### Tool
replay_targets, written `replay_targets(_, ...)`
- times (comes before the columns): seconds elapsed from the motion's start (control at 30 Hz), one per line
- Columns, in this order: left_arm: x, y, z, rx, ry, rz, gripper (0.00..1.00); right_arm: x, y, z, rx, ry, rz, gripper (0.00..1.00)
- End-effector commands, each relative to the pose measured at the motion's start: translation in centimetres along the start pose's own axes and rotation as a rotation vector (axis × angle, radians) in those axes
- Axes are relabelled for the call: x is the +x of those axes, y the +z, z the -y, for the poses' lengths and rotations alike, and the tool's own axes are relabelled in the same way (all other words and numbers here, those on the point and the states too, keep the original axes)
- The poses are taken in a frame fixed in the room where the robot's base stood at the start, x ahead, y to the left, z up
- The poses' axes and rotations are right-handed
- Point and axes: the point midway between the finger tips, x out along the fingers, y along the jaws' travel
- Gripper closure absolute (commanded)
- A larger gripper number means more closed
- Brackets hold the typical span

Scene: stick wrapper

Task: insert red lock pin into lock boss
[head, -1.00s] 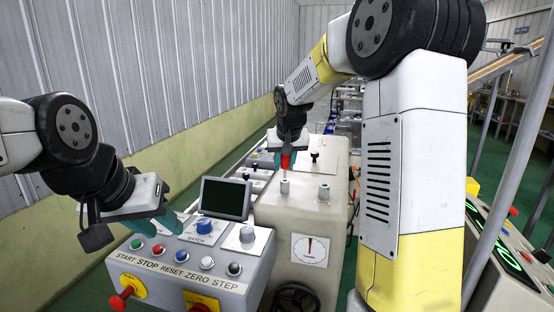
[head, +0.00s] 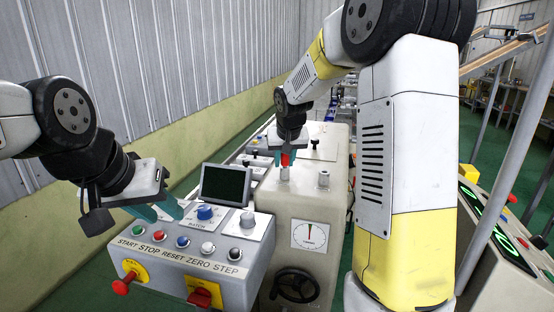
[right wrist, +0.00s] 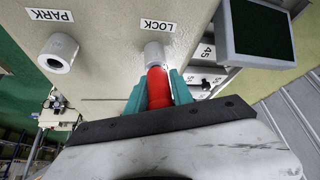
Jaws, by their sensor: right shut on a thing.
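The red lock pin (head: 286,159) is between the teal fingers of my right gripper (head: 287,156), which is shut on it. In the head view the pin stands upright directly over the metal lock boss (head: 285,174). In the right wrist view the red pin (right wrist: 158,88) lines up with the lock boss (right wrist: 154,52), under the LOCK label, and its red end meets the boss rim. The pin's shank is not visible; how deep it sits cannot be told. My left gripper (head: 159,211) is open and empty above the button panel's left side.
A second, empty boss marked PARK (right wrist: 57,53) stands beside the lock boss, also in the head view (head: 323,179). The button panel (head: 190,265) and a dark screen (head: 226,184) lie to the left. A handwheel (head: 295,286) is on the cabinet front.

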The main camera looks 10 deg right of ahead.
Motion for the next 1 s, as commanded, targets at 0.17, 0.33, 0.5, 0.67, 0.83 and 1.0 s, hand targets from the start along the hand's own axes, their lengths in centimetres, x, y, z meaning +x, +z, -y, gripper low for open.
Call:
replay_targets(0.17,0.0,0.0,0.0,0.0,0.0,0.0,0.64,0.0,0.0,0.0,0.0,0.0,0.0,1.0)
replay_targets(0.33,0.0,0.0,0.0,0.0,0.0,0.0,0.64,0.1,0.0,0.0,0.0,0.0,0.0,1.0)
replay_targets(0.5,0.0,0.0,0.0,0.0,0.0,0.0,0.64,0.1,0.1,0.0,0.0,0.0,0.0,0.61)
replay_targets(0.67,0.0,0.0,0.0,0.0,0.0,0.0,0.64,0.1,0.1,0.0,0.0,0.0,0.0,0.47)
replay_targets(0.83,0.0,0.0,0.0,0.0,0.0,0.0,0.64,0.1,0.1,0.0,0.0,0.0,0.0,0.47)
replay_targets(1.0,0.0,0.0,0.0,0.0,0.0,0.0,0.64,-1.0,0.0,0.0,0.0,-0.001,-0.003,0.47)
